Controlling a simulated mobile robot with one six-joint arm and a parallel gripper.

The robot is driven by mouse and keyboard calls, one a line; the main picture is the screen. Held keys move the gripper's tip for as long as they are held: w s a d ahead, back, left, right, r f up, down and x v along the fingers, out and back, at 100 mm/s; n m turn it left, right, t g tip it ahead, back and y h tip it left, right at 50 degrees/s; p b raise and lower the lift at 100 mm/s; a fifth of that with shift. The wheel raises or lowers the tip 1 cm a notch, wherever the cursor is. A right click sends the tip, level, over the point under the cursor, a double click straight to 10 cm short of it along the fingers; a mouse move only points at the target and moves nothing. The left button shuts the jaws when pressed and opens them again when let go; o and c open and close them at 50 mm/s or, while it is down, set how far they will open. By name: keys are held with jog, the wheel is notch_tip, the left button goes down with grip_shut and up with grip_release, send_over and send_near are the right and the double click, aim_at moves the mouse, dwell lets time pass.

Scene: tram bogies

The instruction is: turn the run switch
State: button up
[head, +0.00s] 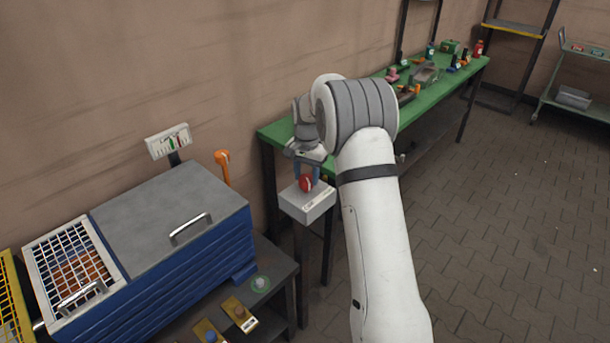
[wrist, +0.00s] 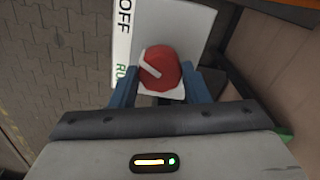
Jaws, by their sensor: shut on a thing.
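The run switch is a round red knob (head: 306,183) on a pale box (head: 308,203) that stands on a post left of the green bench. In the wrist view the red knob (wrist: 160,69) has a white pointer line slanting across it. The label (wrist: 123,30) beside it reads OFF at the top, with green letters starting "RU" lower down. My gripper (head: 307,170) is over the box, its blue fingers (wrist: 163,88) shut on the knob, one at each side. The lower edge of the knob is close to my gripper's body.
A blue machine (head: 190,262) with a grey lid (head: 170,215) and a white mesh guard (head: 72,265) stands at the left. An orange lever (head: 224,165) rises behind it. The green bench (head: 440,75) holds several small parts. Paved floor (head: 500,220) at the right is clear.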

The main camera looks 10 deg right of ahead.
aim_at(307, 178)
jog(key=shift+m, duration=1.1)
jog(key=o, duration=1)
jog(key=shift+r, duration=0.1)
notch_tip(307, 178, up, 8)
jog(key=shift+d+f+b, duration=0.1)
jog(key=shift+f+b, duration=0.05)
jog(key=shift+b, duration=0.15)
